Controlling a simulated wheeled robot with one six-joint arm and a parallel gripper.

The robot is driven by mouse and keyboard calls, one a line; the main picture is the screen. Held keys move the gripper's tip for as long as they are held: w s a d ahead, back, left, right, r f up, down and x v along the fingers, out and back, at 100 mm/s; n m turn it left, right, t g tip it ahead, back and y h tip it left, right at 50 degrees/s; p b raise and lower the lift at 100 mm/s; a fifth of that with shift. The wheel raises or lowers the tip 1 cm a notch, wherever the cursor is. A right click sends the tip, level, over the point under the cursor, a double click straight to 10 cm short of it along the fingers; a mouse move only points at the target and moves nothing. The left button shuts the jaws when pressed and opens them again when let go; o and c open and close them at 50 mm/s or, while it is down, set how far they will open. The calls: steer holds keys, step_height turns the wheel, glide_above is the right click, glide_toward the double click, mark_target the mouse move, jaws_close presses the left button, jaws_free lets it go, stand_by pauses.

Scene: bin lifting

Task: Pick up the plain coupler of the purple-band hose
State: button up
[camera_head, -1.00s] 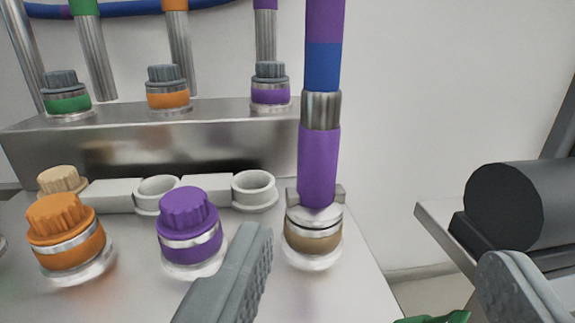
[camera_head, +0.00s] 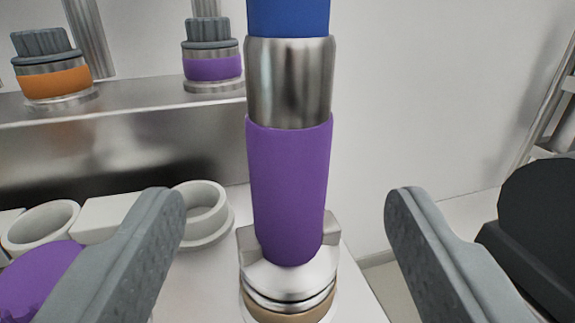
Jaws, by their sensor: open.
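The purple-band hose stands upright in the centre. Its blue hose (camera_head: 288,15) enters a bare metal sleeve (camera_head: 290,82), with a purple band (camera_head: 288,190) below. At the bottom is a silver coupler (camera_head: 288,283) with side lugs, seated on a tan-ringed port (camera_head: 312,313). My gripper (camera_head: 287,222) is open, its left finger to the left of the purple band and its right finger to the right, with gaps on both sides. Neither finger visibly touches the hose. The lower part of the port is cut off by the frame's bottom edge.
A purple cap (camera_head: 38,283) lies lower left, partly behind my left finger. White empty cups (camera_head: 205,212) stand behind it. A raised metal ledge (camera_head: 130,125) carries an orange-banded fitting (camera_head: 52,82) and a purple-banded fitting (camera_head: 212,67). A black cylinder (camera_head: 540,225) is at right.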

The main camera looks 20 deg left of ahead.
mark_target(291, 139)
steer(key=x, duration=0.3)
steer(key=shift+r+x, duration=0.2)
steer(key=shift+x, duration=1.15)
steer(key=shift+r+x, duration=0.2)
steer(key=shift+x, duration=1.15)
steer(key=shift+d, duration=0.1)
steer(key=c, duration=1.4)
steer(key=shift+o, duration=0.2)
steer(key=shift+r, duration=0.15)
step_height(291, 139, up, 10)
steer(key=shift+f, duration=0.1)
steer(key=shift+s, duration=0.1)
